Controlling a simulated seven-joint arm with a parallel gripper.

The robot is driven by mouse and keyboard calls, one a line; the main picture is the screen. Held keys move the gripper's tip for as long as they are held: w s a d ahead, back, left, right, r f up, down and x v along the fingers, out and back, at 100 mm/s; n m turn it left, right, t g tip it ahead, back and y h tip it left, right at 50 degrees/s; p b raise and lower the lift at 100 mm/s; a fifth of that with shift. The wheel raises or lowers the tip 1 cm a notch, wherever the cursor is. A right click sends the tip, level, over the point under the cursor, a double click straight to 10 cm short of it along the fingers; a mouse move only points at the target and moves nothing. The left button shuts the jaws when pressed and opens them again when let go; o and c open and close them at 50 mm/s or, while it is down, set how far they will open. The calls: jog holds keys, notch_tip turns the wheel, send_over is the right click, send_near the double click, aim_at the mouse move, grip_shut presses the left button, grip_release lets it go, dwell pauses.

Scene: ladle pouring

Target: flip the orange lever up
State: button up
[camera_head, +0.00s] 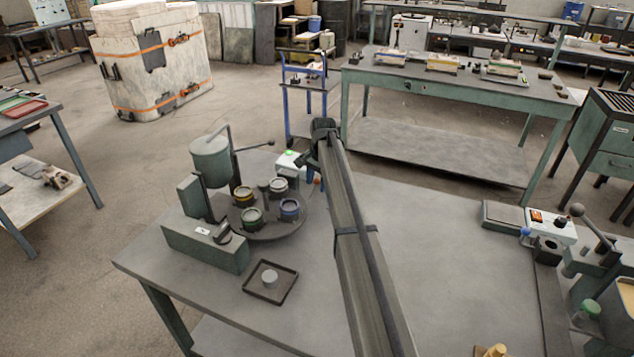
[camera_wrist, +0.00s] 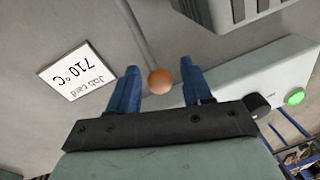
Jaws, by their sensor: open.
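The orange lever's round knob (camera_wrist: 160,81) shows in the wrist view at the end of a thin grey rod that runs up and to the left. My gripper (camera_wrist: 159,70) is open, with one blue finger on each side of the knob. A gap shows between the knob and each finger; I cannot tell the depth between them. In the head view my gripper is mostly hidden behind my arm, beside the white control box (camera_head: 291,159) with a lit green light. A small orange-red spot (camera_head: 317,181) beside my arm may be the knob.
A turntable (camera_head: 290,232) with several cups stands left of my arm. A green pot (camera_head: 211,158) on a stand is behind it. A small tray (camera_head: 252,292) lies in front. Another control box (camera_head: 551,224) stands at right. In the wrist view a "710 °C" job card (camera_wrist: 77,70) lies left.

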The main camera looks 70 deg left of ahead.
jog(key=shift+f, duration=0.15)
grip_shut()
dwell(0.4)
